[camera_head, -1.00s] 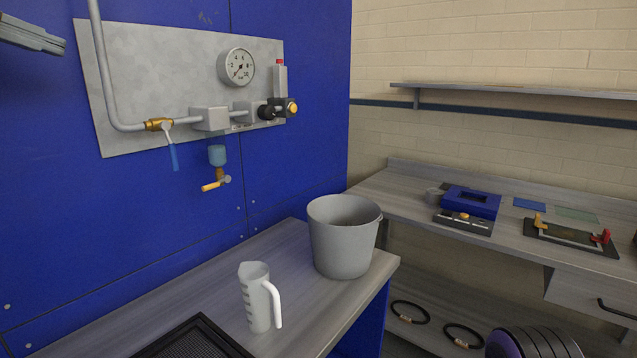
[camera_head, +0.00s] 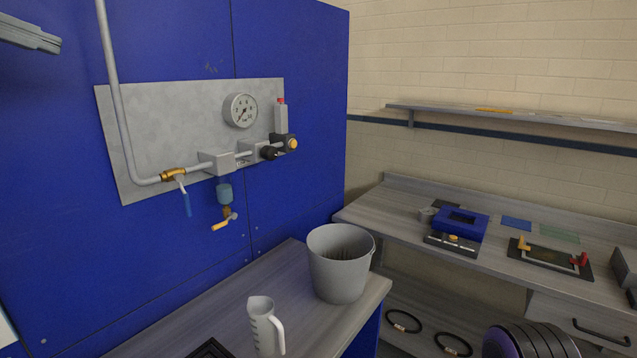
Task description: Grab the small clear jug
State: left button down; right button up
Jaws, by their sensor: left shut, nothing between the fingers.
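The small clear jug (camera_head: 264,328) stands upright on the grey wooden bench top (camera_head: 210,312) at the bottom middle. It is whitish, has dark measuring marks, and its handle faces right. Its base is cut off by the picture's lower edge. My left gripper (camera_head: 58,46) shows at the top left corner, shut and empty, far above and to the left of the jug. My right gripper is not in view.
A grey bucket (camera_head: 338,270) stands right behind the jug. A black tray (camera_head: 208,349) lies at the lower left. A blue wall with a gauge panel (camera_head: 150,125) rises behind. A second bench (camera_head: 400,215) with tools stands at right.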

aim_at(260, 309)
jog(key=k, duration=1.35)
